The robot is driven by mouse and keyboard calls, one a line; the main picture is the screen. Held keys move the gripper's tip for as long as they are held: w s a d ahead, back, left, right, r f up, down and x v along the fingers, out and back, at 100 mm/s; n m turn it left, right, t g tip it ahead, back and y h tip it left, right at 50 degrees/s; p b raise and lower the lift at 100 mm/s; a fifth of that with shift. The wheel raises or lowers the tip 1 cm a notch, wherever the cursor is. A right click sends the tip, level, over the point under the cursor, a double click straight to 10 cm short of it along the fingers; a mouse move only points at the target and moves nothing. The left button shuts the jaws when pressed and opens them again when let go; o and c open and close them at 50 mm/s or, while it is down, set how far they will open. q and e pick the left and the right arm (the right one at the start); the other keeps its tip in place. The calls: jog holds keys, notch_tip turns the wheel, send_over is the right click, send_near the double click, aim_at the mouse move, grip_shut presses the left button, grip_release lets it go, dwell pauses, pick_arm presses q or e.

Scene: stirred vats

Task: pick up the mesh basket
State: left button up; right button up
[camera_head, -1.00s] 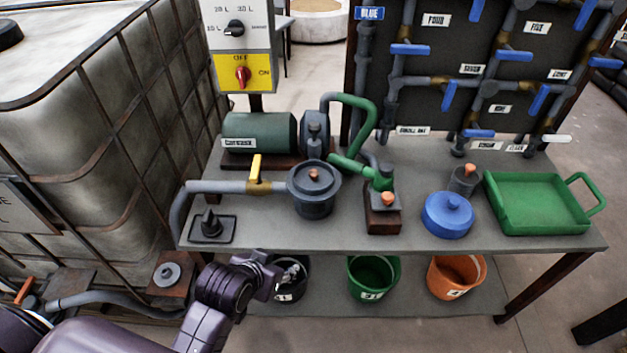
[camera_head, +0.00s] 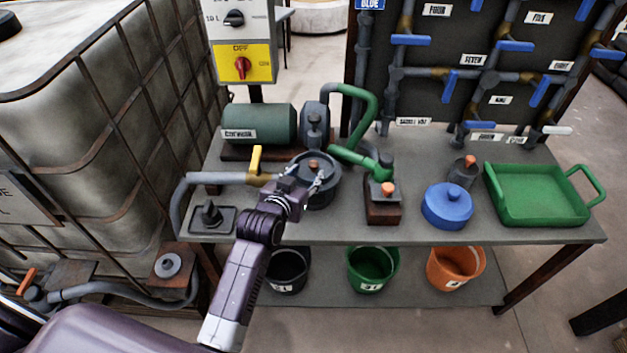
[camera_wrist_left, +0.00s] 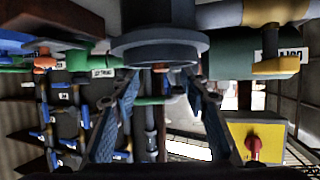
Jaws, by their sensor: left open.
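I cannot make out a mesh basket in either view. A dark grey round pot (camera_head: 322,196) with a lid and an orange knob (camera_head: 314,163) stands on the table; its inside is hidden. My left gripper (camera_head: 305,177) is at the pot's near left side, partly in front of it, open and empty. In the left wrist view the open fingers (camera_wrist_left: 160,86) spread below the pot's round grey body (camera_wrist_left: 158,48). I cannot tell whether they touch it. My right gripper is not in view.
A yellow-handled valve (camera_head: 255,160) and pipe lie left of the pot. A green-piped pump (camera_head: 383,188), a blue lidded pot (camera_head: 447,206) and a green tray (camera_head: 540,196) stand to the right. Several buckets, one green (camera_head: 372,270), sit on the lower shelf.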

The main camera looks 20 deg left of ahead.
aim_at(313, 164)
pick_arm(q)
jog(key=x, duration=0.5)
jog(key=shift+w+r+p, duration=0.15)
jog(key=shift+w+p, duration=0.15)
jog(key=shift+w, duration=0.2)
jog(key=shift+w+f, duration=0.3)
jog(key=shift+w, duration=0.2)
jog(key=shift+r, duration=0.1)
grip_shut()
